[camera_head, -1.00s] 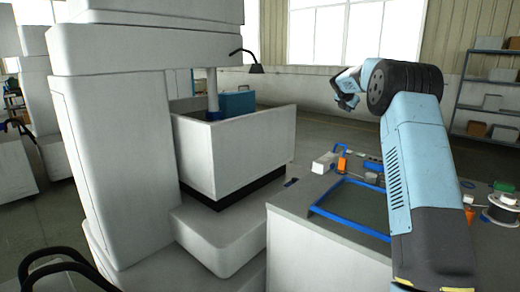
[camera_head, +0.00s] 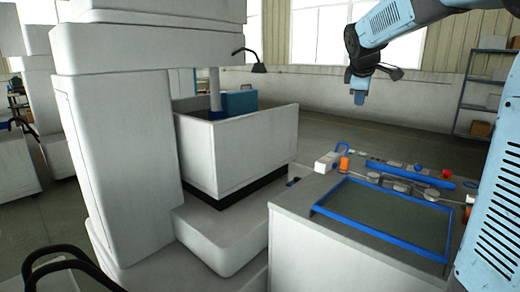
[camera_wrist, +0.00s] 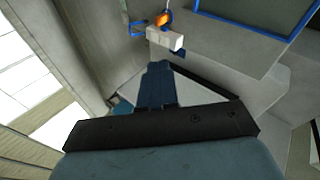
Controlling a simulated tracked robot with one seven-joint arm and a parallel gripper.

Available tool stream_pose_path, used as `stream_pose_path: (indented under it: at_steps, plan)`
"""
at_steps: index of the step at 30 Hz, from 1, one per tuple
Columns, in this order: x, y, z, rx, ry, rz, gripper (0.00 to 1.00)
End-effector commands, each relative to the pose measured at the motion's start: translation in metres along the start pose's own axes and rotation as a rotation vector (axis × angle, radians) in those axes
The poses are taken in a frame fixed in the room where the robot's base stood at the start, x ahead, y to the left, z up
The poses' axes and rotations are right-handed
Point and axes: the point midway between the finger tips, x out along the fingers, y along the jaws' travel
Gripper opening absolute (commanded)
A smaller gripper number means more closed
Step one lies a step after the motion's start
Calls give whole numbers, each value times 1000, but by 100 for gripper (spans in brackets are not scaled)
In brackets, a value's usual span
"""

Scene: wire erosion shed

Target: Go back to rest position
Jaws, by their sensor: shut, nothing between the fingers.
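My gripper (camera_head: 359,98) hangs in the air at the upper right of the head view, beyond and above the grey workbench. Its fingers point down, and they are together with nothing between them. In the wrist view my gripper (camera_wrist: 158,68) shows as dark blue fingers pressed together, with the bench corner in the background. My arm reaches in from the right edge of the head view.
The grey bench (camera_head: 290,232) carries a blue-framed tray (camera_head: 318,209), a white block (camera_head: 327,162), an orange item (camera_head: 344,164) and a red knob (camera_head: 446,173). A large white machine (camera_head: 115,150) with an open tank (camera_head: 235,160) stands left. Shelving (camera_head: 468,105) stands at the back right.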

Motion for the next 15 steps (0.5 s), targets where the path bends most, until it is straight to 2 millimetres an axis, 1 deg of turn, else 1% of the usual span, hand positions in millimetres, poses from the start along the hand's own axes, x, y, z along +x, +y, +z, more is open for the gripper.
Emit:
stream_pose_path:
  at_steps: [1, 5, 6, 8, 9, 11, 15]
  plan:
    - [-14, -17, 6, 55, 7, -10, 0]
    - [-40, -59, 20, 212, 18, -45, 0]
    - [-48, -72, 24, 261, 22, -57, 0]
    - [-58, -92, 30, 333, 26, -73, 0]
    - [-65, -106, 35, 382, 29, -86, 0]
    - [-74, -128, 41, 453, 32, -105, 0]
    - [-92, -179, 56, 623, 36, -151, 0]
